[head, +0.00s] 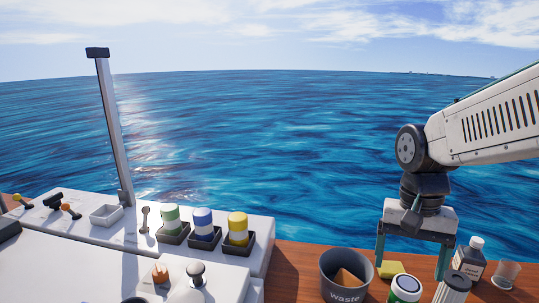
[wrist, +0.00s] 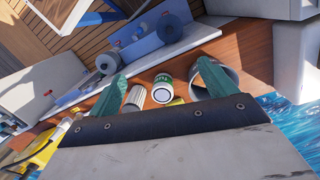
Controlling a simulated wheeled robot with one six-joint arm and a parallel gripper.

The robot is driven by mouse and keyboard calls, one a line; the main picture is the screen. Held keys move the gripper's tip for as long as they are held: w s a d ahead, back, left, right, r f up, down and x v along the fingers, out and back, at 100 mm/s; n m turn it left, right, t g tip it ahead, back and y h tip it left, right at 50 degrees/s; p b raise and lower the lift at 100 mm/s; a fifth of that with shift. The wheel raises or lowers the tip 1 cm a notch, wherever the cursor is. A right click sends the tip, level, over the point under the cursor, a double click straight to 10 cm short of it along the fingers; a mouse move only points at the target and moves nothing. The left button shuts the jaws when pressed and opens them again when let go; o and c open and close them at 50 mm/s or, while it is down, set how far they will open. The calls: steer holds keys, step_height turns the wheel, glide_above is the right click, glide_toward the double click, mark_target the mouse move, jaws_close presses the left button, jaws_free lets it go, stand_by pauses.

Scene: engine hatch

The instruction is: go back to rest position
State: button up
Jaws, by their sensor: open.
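My gripper (head: 413,268) hangs pointing down at the right of the head view, above the wooden deck. Its two green fingers are spread wide apart with nothing between them. In the wrist view my gripper (wrist: 161,74) also shows its fingers apart and empty. Past the fingers in that view lie a green and white can (wrist: 162,88), a ribbed grey cylinder (wrist: 135,97) and a grey bin (wrist: 228,76), partly covered by the right finger.
The waste bin (head: 343,288) holds something brown. A white console (head: 100,240) with a tall post (head: 115,130) fills the left. Open air lies above the deck.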

steer(key=s+r+n+t, duration=0.1)
steer(key=s+n, duration=0.1)
steer(key=s, duration=0.4)
steer(key=s+d+r+n+t, duration=0.1)
steer(key=s+r+n, duration=0.1)
steer(key=s, duration=0.5)
steer(key=shift+d+r+n+t, duration=0.2)
steer(key=shift+n+t, duration=0.2)
steer(key=shift+n, duration=0.2)
stand_by(0.7)
